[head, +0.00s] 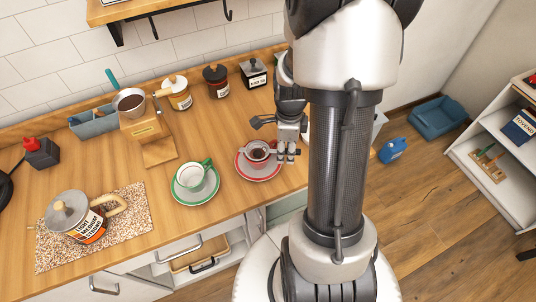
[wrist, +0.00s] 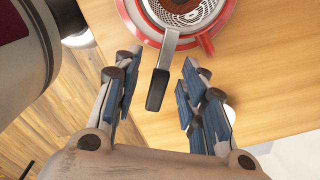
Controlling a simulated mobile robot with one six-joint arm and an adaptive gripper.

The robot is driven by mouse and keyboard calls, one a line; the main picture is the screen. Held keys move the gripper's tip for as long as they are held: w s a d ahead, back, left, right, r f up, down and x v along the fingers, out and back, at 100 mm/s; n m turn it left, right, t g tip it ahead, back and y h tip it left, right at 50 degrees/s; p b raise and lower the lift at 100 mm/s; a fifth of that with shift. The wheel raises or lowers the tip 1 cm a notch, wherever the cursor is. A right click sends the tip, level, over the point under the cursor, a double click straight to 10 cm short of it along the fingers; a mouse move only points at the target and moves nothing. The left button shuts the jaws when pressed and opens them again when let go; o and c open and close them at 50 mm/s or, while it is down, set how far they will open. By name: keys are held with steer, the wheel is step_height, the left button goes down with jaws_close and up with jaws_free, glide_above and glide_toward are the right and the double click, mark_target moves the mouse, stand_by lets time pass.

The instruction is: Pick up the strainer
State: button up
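The strainer (wrist: 188,12) rests in a red cup (head: 257,151) on a red-rimmed saucer (head: 258,171). Its round mesh bowl shows at the top of the wrist view, partly cut off by the frame edge. Its grey handle ends in a black grip (wrist: 157,90) that points toward my gripper. My gripper (wrist: 160,60) is open, with a finger on each side of the handle and a gap showing on both sides. In the head view my gripper (head: 287,152) is at the right side of the red cup, and the strainer is hard to make out.
A green cup (head: 195,176) on a saucer stands left of the red cup. A kettle-like pot (head: 78,217) sits on a speckled mat at the left. A wooden grinder (head: 146,130) and several jars line the back. The counter's front edge is near.

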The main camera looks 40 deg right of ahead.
steer(key=shift+f, duration=0.55)
steer(key=shift+c, duration=0.3)
jaws_close()
